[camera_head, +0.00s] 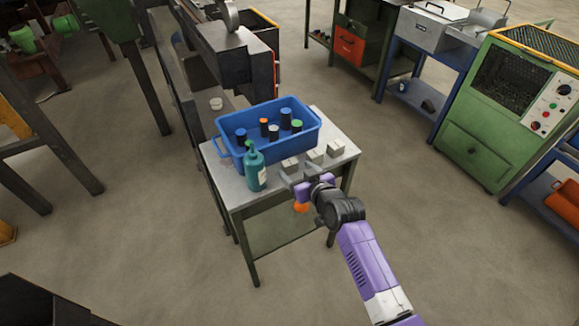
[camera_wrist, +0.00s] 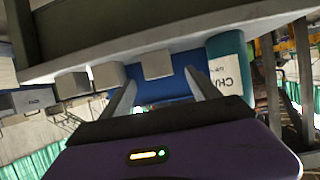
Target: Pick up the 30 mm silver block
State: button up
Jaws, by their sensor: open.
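Three silver-grey blocks stand in a row on the front part of the small table: a left block (camera_head: 290,165), a middle block (camera_head: 316,155) and a right block (camera_head: 336,148). I cannot tell which measures 30 mm. My gripper (camera_head: 299,183) is open and empty at the table's front edge, just short of the left block. In the wrist view, which looks turned over, the fingers (camera_wrist: 160,78) point toward the block beside the bottle (camera_wrist: 157,64), which shows between them. The other two blocks (camera_wrist: 108,76) (camera_wrist: 73,85) are off to the left.
A teal bottle (camera_head: 255,170) stands left of the blocks, close to one finger in the wrist view (camera_wrist: 229,70). Behind them is a blue bin (camera_head: 290,147) with several dark cylinders. The table (camera_head: 238,196) has bare room at its front left.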

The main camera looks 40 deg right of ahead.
aim_at(290, 162)
jog(key=shift+r+p+x, duration=0.15)
jog(key=shift+p+x, duration=0.05)
jog(key=shift+x, duration=1.3)
jog(key=shift+r+p+x, duration=0.1)
jog(key=shift+p+x, duration=0.05)
jog(key=shift+x, duration=1.3)
jog(key=shift+w+d, duration=0.1)
jog(key=shift+d, duration=0.05)
jog(key=shift+c, duration=0.4)
grip_shut()
jog(key=shift+r, duration=0.2)
